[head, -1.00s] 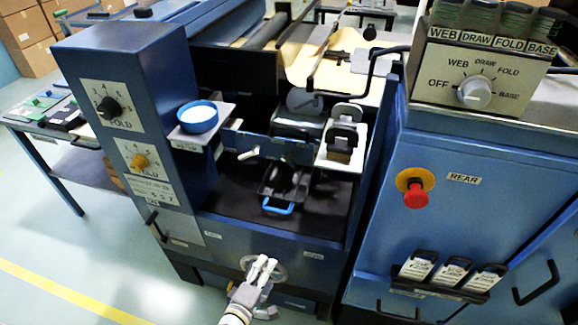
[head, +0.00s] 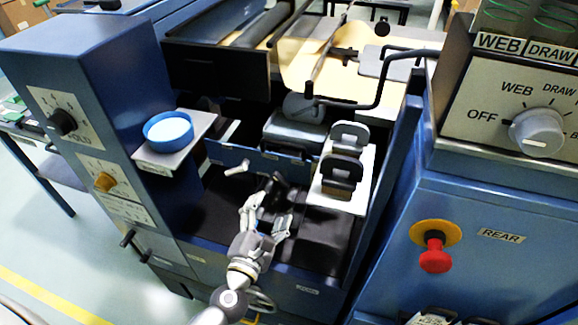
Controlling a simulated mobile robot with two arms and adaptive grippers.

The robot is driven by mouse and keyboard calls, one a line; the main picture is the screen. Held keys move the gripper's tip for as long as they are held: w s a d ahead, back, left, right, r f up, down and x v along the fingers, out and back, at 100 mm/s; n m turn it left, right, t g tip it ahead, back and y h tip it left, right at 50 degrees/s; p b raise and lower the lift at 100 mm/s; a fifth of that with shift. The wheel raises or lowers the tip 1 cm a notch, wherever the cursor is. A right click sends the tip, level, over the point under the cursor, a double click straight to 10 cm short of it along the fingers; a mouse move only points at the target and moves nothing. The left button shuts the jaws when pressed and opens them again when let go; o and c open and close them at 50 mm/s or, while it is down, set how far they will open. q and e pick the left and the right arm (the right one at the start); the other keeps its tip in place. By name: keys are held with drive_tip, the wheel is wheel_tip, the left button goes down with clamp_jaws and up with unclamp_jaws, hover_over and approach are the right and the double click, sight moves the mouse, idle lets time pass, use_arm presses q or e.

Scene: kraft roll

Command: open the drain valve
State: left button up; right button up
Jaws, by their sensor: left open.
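A small pale lever (head: 237,168) sticks out from the front of the blue trough wall (head: 270,160) inside the machine's middle bay; it looks like the drain valve handle, but no label is readable. My left gripper (head: 267,213) is open and empty, below and a little right of the lever and apart from it. Its two fingers point up into the bay. A dark part (head: 274,184) lies just beyond the fingertips, and the gripper partly covers the black tray area there. My right gripper does not show.
A blue round dish (head: 168,131) sits on a shelf at left. A white plate (head: 343,190) with black-handled blocks stands right of the trough. A red stop button (head: 435,255) is on the right cabinet. The bay's front wall (head: 310,279) and both side cabinets bound the space.

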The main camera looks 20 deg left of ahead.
sight(282, 182)
use_arm(q)
drive_tip(key=w, duration=0.4)
drive_tip(key=w+p, duration=0.1)
drive_tip(key=w, duration=0.1)
drive_tip(key=shift+w+d+r, duration=0.1)
drive_tip(key=shift+r, duration=0.15)
drive_tip(key=w, duration=0.3)
drive_tip(key=shift+w, duration=0.2)
drive_tip(key=shift+w+d+f, duration=0.1)
drive_tip(key=shift+w, duration=0.45)
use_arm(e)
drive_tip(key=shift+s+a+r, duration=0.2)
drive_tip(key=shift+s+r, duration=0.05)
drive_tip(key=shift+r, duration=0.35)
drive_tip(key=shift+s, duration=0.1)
